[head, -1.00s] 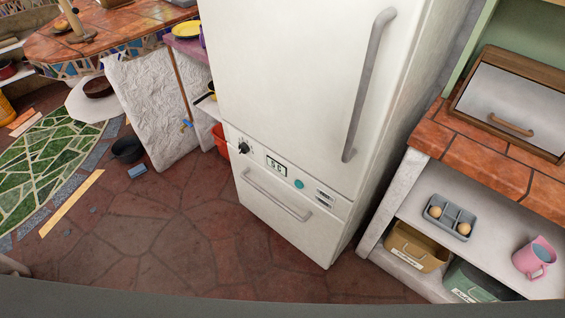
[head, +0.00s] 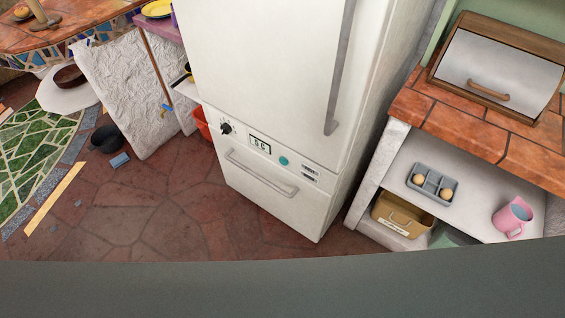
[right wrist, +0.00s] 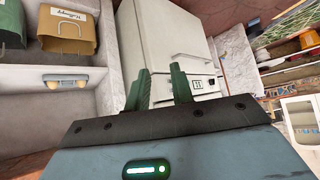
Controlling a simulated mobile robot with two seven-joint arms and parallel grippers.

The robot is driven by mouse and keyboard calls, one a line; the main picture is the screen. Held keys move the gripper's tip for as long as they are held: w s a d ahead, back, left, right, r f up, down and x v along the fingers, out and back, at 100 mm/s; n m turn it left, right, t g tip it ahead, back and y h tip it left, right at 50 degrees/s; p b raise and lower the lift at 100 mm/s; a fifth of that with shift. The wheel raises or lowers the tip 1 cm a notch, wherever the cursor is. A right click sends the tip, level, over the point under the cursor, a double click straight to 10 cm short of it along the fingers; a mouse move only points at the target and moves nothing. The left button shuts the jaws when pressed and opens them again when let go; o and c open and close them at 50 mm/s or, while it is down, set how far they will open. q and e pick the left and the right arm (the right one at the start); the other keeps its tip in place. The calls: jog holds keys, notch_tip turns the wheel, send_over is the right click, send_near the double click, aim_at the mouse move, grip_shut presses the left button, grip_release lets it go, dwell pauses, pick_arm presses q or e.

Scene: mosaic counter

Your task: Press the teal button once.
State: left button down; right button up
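The teal button (head: 283,161) is a small round disc on the control strip of the white fridge (head: 265,75), right of a small display (head: 260,144) and a black knob (head: 226,128). The fridge also shows in the right wrist view (right wrist: 165,45), tilted, with its display partly visible; I cannot make out the teal button there. My right gripper (right wrist: 161,88) shows two green fingers standing apart with nothing between them, pointing toward the fridge and short of it. My left gripper is in neither view.
Right of the fridge stands a tiled counter (head: 440,110) with a bread box (head: 500,70); its shelves hold an egg tray (head: 432,186), a pink jug (head: 512,217) and a paper bin (head: 400,217). A black pot (head: 107,138) is on the floor at left. The floor before the fridge is clear.

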jog(key=shift+d, duration=0.1)
grip_shut()
dwell(0.8)
dwell(0.5)
